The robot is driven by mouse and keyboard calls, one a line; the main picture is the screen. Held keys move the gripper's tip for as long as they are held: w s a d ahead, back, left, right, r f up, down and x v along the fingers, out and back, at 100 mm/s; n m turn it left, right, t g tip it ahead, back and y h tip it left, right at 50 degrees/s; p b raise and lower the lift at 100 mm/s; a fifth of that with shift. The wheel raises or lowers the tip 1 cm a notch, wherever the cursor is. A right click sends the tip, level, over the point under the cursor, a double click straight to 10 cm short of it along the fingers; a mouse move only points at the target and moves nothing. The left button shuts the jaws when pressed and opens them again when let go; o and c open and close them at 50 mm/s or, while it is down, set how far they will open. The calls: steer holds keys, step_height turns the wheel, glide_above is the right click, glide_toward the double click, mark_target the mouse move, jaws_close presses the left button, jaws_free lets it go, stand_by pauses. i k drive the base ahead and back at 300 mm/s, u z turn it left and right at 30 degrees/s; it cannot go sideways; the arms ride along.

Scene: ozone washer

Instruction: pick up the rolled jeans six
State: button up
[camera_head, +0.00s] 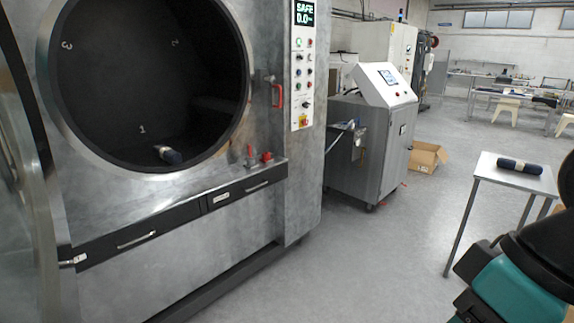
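A dark blue rolled pair of jeans (507,164) with a pale band lies on the small grey table (538,184) at the right. Another similar roll (171,155) lies low inside the open drum of the washer (160,220), near the drum's mark 1. I cannot tell from this view which roll is number six. Part of my teal and black arm shows at the lower right, in front of the table. My gripper is not in view.
The washer's round door (22,170) stands open at the left edge. A grey control cabinet (375,135) stands right of the washer, with an open cardboard box (427,157) beside it. The floor between the washer and the small table is clear.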

mark_target(170, 155)
steer(key=u, duration=0.05)
steer(key=i, duration=2.15)
steer(key=u, duration=0.95)
steer(key=i, duration=1.2)
steer(key=u, duration=1.45)
steer(key=i, duration=0.7)
steer(key=u, duration=0.3)
